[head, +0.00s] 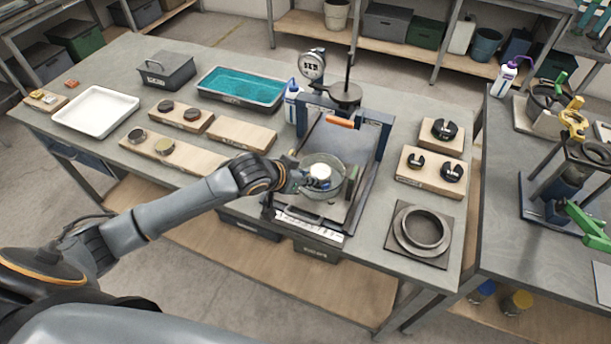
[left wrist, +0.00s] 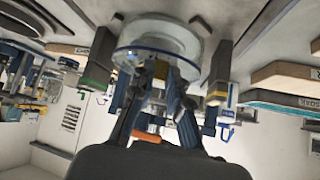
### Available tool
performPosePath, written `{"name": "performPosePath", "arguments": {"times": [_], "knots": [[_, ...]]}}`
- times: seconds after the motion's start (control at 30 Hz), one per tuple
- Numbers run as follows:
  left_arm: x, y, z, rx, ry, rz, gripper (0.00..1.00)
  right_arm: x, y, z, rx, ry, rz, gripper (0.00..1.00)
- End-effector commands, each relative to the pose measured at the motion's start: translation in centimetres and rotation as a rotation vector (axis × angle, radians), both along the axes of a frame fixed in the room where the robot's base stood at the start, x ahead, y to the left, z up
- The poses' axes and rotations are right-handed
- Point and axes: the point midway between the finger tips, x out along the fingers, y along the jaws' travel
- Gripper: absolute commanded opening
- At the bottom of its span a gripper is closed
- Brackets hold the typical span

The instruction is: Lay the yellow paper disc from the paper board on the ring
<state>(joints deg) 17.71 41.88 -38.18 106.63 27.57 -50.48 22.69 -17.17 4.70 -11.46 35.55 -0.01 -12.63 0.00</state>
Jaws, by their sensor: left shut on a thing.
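My left gripper (head: 306,179) reaches into the clear round cell (head: 325,191) on the press frame. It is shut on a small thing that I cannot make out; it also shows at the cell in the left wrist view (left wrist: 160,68). A pale round piece (head: 320,171) is inside the cell, close to the fingertips. The ring in the cell is partly hidden by the gripper and the wall. A wooden board (head: 184,161), probably the paper board, carries a yellowish disc-topped piece (head: 164,147) and a greyer round piece (head: 137,136). My right gripper is not in view.
The frame's uprights (head: 382,140) and dial gauge (head: 313,66) stand behind the cell. Boards with dark weights (head: 445,129) and a metal ring on a square plate (head: 423,231) are to the right. A teal-filled tray (head: 240,88) and white tray (head: 96,110) lie left.

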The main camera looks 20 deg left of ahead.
Motion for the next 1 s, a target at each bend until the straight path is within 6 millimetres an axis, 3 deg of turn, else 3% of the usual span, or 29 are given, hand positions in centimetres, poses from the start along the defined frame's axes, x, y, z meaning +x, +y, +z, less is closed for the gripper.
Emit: {"name": "performPosePath", "arguments": {"times": [0.43,0.47,0.57,1.0], "knots": [[0.01,-0.01,-0.24,0.000,-0.001,0.000,0.03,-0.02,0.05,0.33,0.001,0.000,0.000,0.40],[0.01,-0.01,-0.24,0.000,-0.001,0.000,0.20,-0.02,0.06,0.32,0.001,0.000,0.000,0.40],[0.01,-0.01,-0.24,0.000,-0.001,0.000,0.40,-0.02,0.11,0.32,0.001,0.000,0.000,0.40],[-0.68,0.32,0.48,0.001,0.000,-0.001,0.42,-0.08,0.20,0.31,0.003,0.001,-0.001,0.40]]}}
